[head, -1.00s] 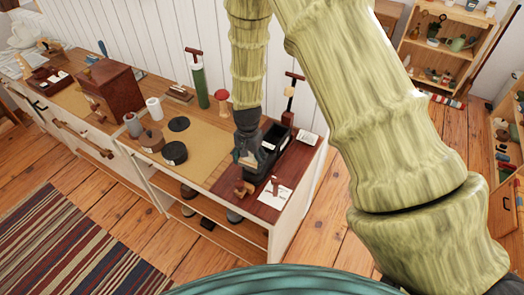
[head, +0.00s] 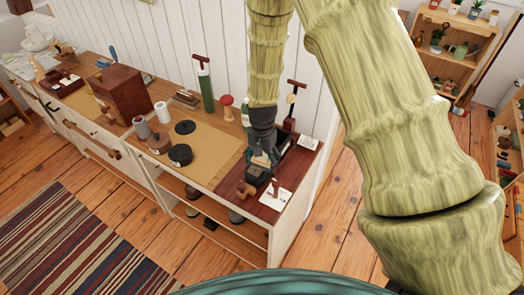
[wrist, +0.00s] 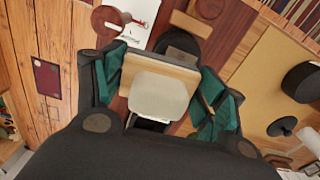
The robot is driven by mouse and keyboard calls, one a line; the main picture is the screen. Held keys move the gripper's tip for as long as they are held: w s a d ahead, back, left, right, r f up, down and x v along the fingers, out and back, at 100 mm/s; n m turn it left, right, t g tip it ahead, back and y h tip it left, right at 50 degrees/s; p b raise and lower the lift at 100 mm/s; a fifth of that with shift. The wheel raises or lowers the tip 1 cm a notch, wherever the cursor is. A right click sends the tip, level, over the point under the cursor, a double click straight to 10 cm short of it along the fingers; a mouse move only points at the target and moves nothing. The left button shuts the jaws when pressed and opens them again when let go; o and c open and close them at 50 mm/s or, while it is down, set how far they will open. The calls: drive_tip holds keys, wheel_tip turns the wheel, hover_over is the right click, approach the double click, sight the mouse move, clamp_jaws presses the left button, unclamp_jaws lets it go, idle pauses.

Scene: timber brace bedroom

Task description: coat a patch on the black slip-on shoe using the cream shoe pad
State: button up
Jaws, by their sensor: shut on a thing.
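My gripper (wrist: 160,76) is shut on the cream shoe pad (wrist: 158,96), a pale rounded pad with a tan wooden part, held between its green-faced fingers. In the head view my gripper (head: 262,157) is over the dark red mat at the right end of the counter. The black slip-on shoe (head: 290,158) lies there, partly hidden by my gripper. In the wrist view a black part of the shoe (wrist: 180,42) shows beyond the pad, which hides most of it. I cannot tell whether the pad touches the shoe.
A brown wooden piece (head: 245,188) and a white card (head: 275,199) lie near the front edge of the mat (head: 232,177). A red-handled post (head: 291,105) and a green cylinder (head: 206,90) stand behind. Black discs (head: 180,155) sit to the left.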

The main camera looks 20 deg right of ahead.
drive_tip(key=shift+r+p, duration=0.7)
drive_tip(key=shift+r, duration=0.7)
drive_tip(key=shift+f, duration=0.1)
